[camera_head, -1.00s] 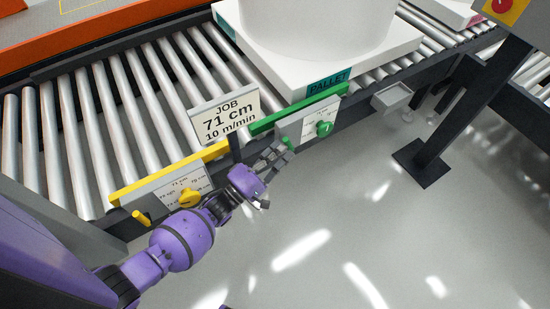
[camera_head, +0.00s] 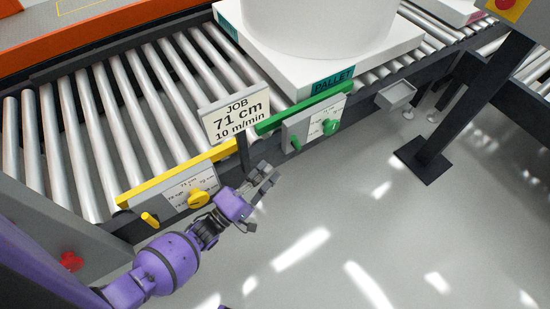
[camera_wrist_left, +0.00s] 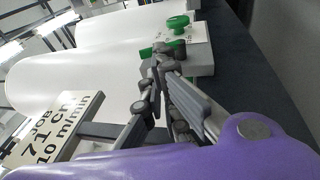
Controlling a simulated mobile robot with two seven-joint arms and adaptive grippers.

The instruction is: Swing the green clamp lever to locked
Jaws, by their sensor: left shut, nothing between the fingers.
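The green clamp lever (camera_head: 296,144) is a short green handle at the left of a light grey plate under the green rail (camera_head: 305,108). It hangs roughly downward, tilted slightly. A round green knob (camera_head: 331,127) sits right of it on a label; the knob also shows in the left wrist view (camera_wrist_left: 178,22). My left gripper (camera_head: 268,175) is shut and empty, below and left of the lever and apart from it in the head view. In the left wrist view its fingers (camera_wrist_left: 160,62) overlap part of the green handle. My right gripper is not in view.
A yellow rail (camera_head: 180,173) with a yellow knob (camera_head: 199,199) and yellow lever (camera_head: 150,219) is at left. A job sign (camera_head: 236,116) reads 71 cm, 10 m/min. A white pallet (camera_head: 300,78) stands on rollers. A dark post (camera_head: 460,105) stands right; floor in front is open.

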